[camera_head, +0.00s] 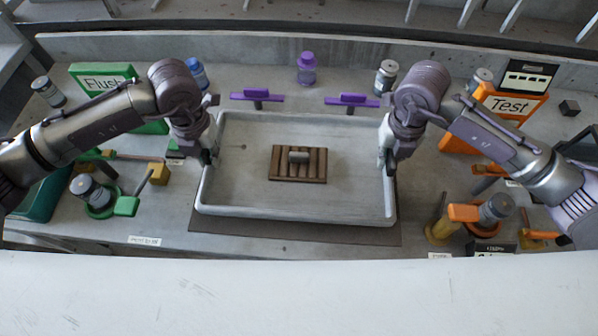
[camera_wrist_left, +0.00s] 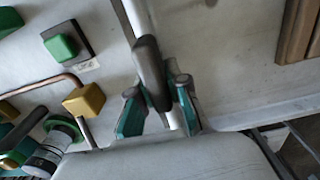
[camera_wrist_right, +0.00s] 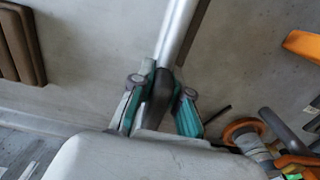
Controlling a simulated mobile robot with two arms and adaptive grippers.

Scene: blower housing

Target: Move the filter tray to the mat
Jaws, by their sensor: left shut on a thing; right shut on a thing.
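The filter tray (camera_head: 225,197) is a wide, pale, shallow tray in the middle of the bench in the head view. A brown slatted block (camera_head: 298,164) with a small grey piece on it shows inside its outline. The dark mat (camera_head: 290,236) shows under and in front of the tray's near edge. My left gripper (camera_head: 208,155) is shut on the tray's left rim; the left wrist view shows its fingers (camera_wrist_left: 160,112) around the rim. My right gripper (camera_head: 386,157) is shut on the right rim, and its fingers (camera_wrist_right: 160,110) show in the right wrist view. I cannot tell whether the tray touches the mat.
A green "Flush" sign (camera_head: 100,78) stands left and an orange "Test" sign (camera_head: 508,106) right. Purple handles (camera_head: 257,97) and a purple bottle (camera_head: 306,68) are behind the tray. Green-ringed (camera_head: 97,205) and orange-ringed (camera_head: 486,222) fittings flank it. A pale ledge (camera_head: 300,290) runs along the front.

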